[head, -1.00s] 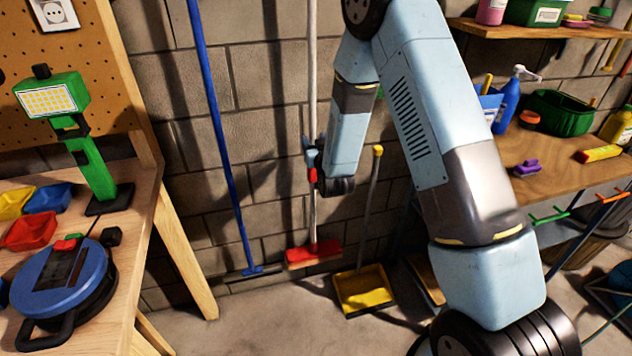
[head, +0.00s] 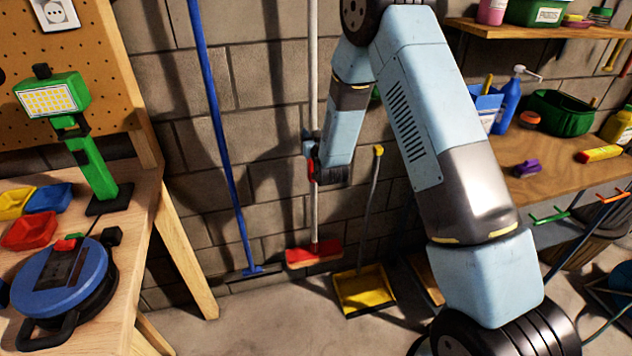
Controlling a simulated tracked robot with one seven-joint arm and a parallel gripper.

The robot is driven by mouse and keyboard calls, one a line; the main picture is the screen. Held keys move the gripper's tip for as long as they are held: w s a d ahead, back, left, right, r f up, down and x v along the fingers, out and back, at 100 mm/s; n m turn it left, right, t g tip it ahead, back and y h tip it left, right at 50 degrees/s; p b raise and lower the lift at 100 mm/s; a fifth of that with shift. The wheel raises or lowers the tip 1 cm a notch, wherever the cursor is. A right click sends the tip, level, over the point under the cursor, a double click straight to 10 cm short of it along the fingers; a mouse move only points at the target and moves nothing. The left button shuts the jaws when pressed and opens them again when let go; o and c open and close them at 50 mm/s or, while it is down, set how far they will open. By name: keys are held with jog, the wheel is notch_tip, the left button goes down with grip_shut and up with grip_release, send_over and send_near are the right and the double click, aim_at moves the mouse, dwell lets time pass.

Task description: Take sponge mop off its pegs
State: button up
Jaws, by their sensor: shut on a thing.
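The sponge mop, with a long white handle and a red head (head: 314,255), stands nearly upright against the block wall in the head view. The head is low, near the floor. My gripper (head: 313,165) is shut around the white handle, well above the head. A red part shows on the handle at the gripper. The fingers are small and partly hidden by my wrist. The upper end of the handle runs out of the top of the picture, and no pegs are visible.
A blue-handled tool (head: 222,140) leans left of the mop. A yellow dustpan (head: 364,290) stands close on its right. A wooden workbench (head: 120,270) is on the left. A shelf (head: 560,165) with bottles and tubs is on the right. Bare floor lies in front.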

grip_shut()
dwell(0.9)
